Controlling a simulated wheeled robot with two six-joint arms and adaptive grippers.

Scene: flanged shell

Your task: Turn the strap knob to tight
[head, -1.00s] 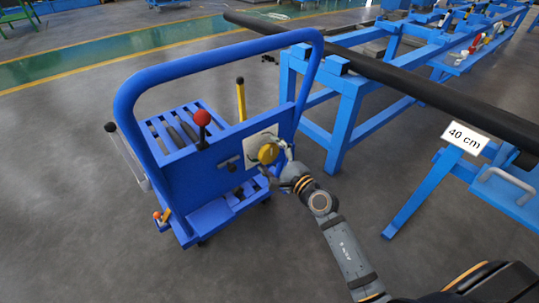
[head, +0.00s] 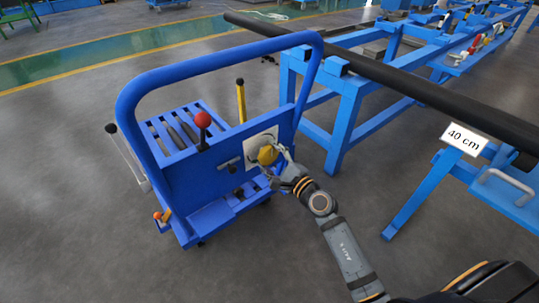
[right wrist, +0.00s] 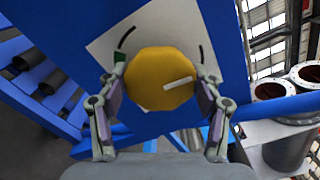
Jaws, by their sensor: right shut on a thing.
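The strap knob is a yellow, many-sided knob (head: 267,155) on a white plate (head: 258,140) on the blue cart's panel. In the right wrist view the knob (right wrist: 162,80) fills the middle, with a pale pointer line running from its centre toward the right, slightly raised. Dark curved marks show on the white plate (right wrist: 120,55) above the knob. My right gripper (head: 277,158) is at the knob; in the right wrist view its two fingers (right wrist: 160,88) press on the knob's left and right sides. My left gripper is not in view.
The blue cart (head: 190,165) has a tall curved handle, a red-ball lever (head: 203,120), a yellow post (head: 241,100) and a black-ball lever (head: 111,128). A long dark pipe (head: 420,90) lies on blue stands to the right. Grey floor is open at the left.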

